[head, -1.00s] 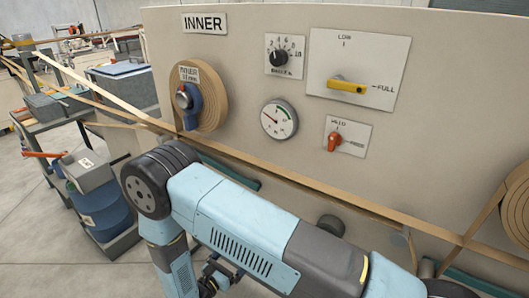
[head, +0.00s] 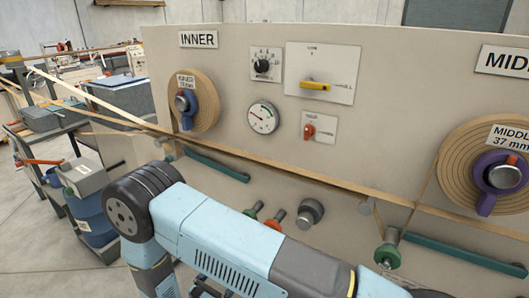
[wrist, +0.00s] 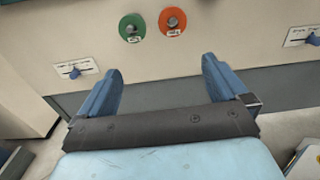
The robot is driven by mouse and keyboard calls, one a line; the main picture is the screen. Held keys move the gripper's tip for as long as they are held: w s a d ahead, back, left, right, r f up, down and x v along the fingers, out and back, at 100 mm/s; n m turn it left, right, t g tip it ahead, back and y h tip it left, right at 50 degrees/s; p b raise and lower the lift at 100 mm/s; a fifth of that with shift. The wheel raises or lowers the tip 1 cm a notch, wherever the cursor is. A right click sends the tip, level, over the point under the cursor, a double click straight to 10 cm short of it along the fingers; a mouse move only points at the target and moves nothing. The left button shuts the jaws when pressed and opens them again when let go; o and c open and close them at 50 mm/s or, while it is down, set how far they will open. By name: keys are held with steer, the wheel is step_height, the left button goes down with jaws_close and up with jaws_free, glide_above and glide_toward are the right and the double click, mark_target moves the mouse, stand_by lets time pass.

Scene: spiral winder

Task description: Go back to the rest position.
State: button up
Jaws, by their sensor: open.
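My gripper (wrist: 161,90) shows in the wrist view with its two blue fingers wide apart and nothing between them. It points at the lower part of the beige machine panel (head: 330,185), apart from it. Above the fingers in the wrist view are a green round knob (wrist: 132,27) and an orange round knob (wrist: 172,21). In the head view my blue arm crosses the lower middle in front of the panel, and the gripper itself is mostly hidden there.
The panel carries the INNER roll (head: 205,112), a yellow lever (head: 315,85), a gauge (head: 263,117) and the MIDDLE roll (head: 462,165). A tan strip (head: 300,178) runs across it. A cluttered bench (head: 60,125) stands at the left. Open floor (head: 30,230) shows at lower left.

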steer(key=w+d+r+m+g+h, duration=0.1)
steer(key=w+d+r+m+g, duration=0.3)
steer(key=d+r+m+g, duration=0.75)
steer(key=w+d+r+m+g+h, duration=0.1)
steer(key=w+d+r+m+g, duration=0.2)
steer(key=d+r, duration=1)
steer(key=s+d+r+m+t+y, duration=0.1)
steer(key=s+d+r+m+y, duration=0.2)
steer(key=r, duration=0.5)
steer(key=s+d+r+m+t+y, duration=0.2)
steer(key=s+d+r+m+y, duration=0.2)
steer(key=s+r+m, duration=0.3)
steer(key=s+d+r+m+t+y, duration=0.1)
steer(key=s+d+r+m+y, duration=0.3)
steer(key=s+r, duration=0.4)
steer(key=shift+d+r+m, duration=0.85)
steer(key=shift+d+r, duration=0.05)
steer(key=shift+r, duration=0.1)
steer(key=shift+t, duration=0.25)
steer(key=shift+c, duration=0.5)
